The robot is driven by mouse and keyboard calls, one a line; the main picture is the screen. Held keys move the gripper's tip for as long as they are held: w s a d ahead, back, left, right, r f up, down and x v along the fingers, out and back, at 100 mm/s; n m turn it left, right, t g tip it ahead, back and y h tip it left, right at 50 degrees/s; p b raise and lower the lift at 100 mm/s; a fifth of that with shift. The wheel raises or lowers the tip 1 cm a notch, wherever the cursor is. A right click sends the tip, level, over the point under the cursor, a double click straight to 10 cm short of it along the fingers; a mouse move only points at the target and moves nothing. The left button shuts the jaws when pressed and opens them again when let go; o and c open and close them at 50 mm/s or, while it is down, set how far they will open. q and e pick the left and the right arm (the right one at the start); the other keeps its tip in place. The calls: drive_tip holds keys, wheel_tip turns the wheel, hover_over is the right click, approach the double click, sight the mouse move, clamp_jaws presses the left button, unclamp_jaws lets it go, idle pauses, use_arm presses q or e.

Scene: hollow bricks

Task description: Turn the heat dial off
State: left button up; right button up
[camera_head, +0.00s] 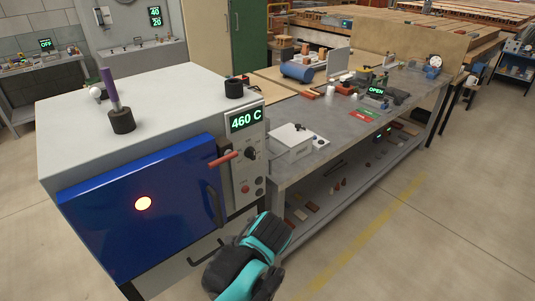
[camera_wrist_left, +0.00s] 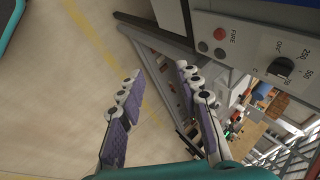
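The heat dial (camera_head: 251,153) is a black knob on the grey control panel of the kiln, below a display (camera_head: 245,120) reading 460 C. In the left wrist view the dial (camera_wrist_left: 281,68) is at the upper right, with OFF and 250 among the marks around it. Its exact pointer setting is hard to read. My left gripper (camera_wrist_left: 158,78) is open and empty, with fingers spread apart, to the left of the dial and not touching it. In the head view my left wrist shows below the panel; its fingers are hidden. My right gripper is out of view.
The kiln's blue door (camera_head: 100,205) has a glowing orange window and a red-handled lever (camera_head: 224,159) projecting beside the panel. Red and dark buttons (camera_head: 245,188) sit below the dial. A grey workbench (camera_head: 345,128) stands to the right. The floor in front is clear.

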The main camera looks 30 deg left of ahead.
use_arm(q)
drive_tip(key=w+a+r+m+y+p, duration=0.1)
drive_tip(key=w+a+r+m+y, duration=0.15)
drive_tip(key=w+m, duration=0.2)
drive_tip(key=w+a+r+m+y, duration=0.1)
drive_tip(key=w+a+m+y, duration=0.2)
drive_tip(key=w, duration=0.3)
drive_tip(key=m+y+p, duration=0.1)
drive_tip(key=m+y, duration=0.6)
drive_tip(key=m, duration=0.1)
approach(254, 153)
drive_tip(key=shift+t, duration=0.3)
drive_tip(key=b+x, duration=0.1)
drive_tip(key=x, duration=0.7)
drive_tip(key=shift+a+f, duration=0.2)
drive_tip(key=shift+a, duration=0.1)
drive_tip(key=shift+c, duration=0.2)
clamp_jaws()
